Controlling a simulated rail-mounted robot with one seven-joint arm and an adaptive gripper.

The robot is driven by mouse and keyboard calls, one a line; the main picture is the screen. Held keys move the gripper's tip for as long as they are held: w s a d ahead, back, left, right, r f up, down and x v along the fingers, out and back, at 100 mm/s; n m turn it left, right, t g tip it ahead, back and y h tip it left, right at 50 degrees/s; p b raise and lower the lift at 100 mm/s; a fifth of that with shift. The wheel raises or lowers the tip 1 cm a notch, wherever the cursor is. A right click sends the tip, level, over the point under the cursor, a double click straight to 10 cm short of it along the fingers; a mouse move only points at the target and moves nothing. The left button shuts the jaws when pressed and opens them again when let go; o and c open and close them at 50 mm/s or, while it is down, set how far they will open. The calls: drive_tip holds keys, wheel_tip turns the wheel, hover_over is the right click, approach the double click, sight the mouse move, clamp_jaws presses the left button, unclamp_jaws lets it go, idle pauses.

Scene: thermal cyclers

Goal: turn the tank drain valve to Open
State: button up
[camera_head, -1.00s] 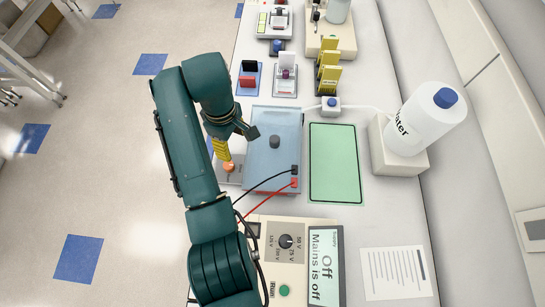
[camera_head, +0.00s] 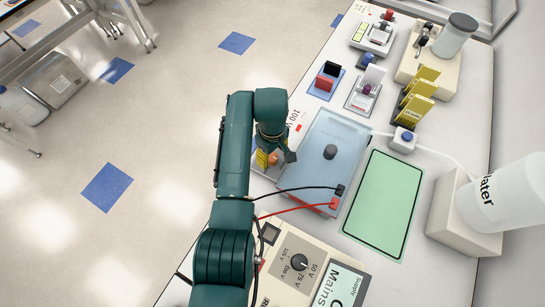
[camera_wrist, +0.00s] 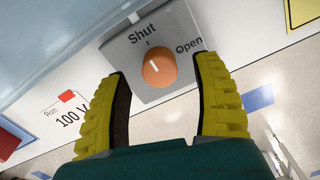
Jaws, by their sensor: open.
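The tank drain valve is an orange round knob (camera_wrist: 159,68) on a grey plate (camera_wrist: 178,22) printed "Shut" and "Open". The white line on the knob points to the tick under "Shut". "Open" is printed to its right in the wrist view. My gripper (camera_wrist: 164,82) has yellow ribbed fingers spread wide, one on each side of the knob, with visible gaps. I cannot tell whether the fingertips reach down to the knob's height. In the head view the knob (camera_head: 273,159) is partly hidden by my gripper (camera_head: 264,158), beside the blue tank (camera_head: 318,150).
A power supply (camera_head: 300,262) with black and red leads to the tank stands in front. A green mat (camera_head: 385,205) and a water bottle (camera_head: 505,195) lie to the right. Racks and small blocks stand farther back.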

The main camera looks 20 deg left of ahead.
drive_tip(key=shift+f, duration=1.35)
clamp_jaws()
